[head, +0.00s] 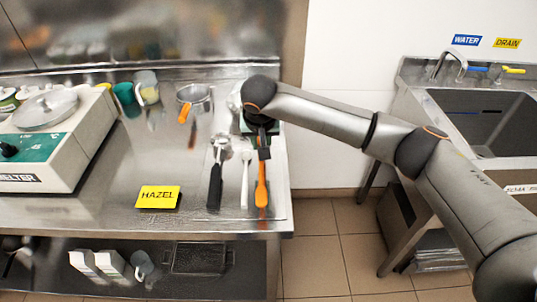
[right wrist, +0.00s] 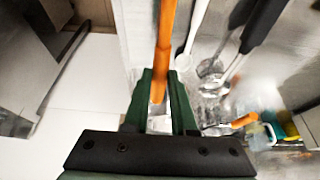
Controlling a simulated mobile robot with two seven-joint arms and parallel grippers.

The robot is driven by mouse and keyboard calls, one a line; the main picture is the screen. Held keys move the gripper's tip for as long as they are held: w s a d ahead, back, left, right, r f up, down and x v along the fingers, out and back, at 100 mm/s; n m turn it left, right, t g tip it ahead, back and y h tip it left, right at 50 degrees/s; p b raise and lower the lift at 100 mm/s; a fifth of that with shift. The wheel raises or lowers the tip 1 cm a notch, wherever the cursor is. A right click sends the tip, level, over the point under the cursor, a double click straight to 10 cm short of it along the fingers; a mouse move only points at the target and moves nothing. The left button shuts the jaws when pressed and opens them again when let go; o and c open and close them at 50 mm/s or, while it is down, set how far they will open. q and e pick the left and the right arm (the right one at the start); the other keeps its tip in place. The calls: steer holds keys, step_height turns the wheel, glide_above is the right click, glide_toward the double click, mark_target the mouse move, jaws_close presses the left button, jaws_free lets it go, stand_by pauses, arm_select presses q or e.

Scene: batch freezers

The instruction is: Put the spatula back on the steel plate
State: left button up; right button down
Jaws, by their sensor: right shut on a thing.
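The orange spatula (head: 262,183) is in my right gripper (head: 262,138), over the right part of the steel plate (head: 279,196). Its wide orange end points toward the counter's front edge. In the right wrist view the orange spatula (right wrist: 166,38) runs between the dark green fingers of my right gripper (right wrist: 158,88), which are shut on it. I cannot tell whether the spatula touches the plate. My left gripper is not in view.
A black-handled scoop (head: 215,182) and a white spoon (head: 246,172) lie on the plate, just left of the spatula. A yellow HAZEL card (head: 158,197), an orange-handled pan (head: 193,97) and a melter (head: 60,140) are further left. A sink (head: 490,115) stands at right.

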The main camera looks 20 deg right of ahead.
steer(key=shift+w+d+f, duration=0.1)
steer(key=shift+d+f, duration=0.5)
steer(key=shift+f, duration=0.1)
steer(key=shift+d+f, duration=0.2)
steer(key=shift+f, duration=0.8)
steer(key=shift+d+f, duration=0.2)
steer(key=shift+f, duration=0.8)
steer(key=c, duration=0.7)
jaws_free()
steer(key=shift+f, duration=0.1)
steer(key=v, duration=1.2)
steer(key=shift+p, duration=0.35)
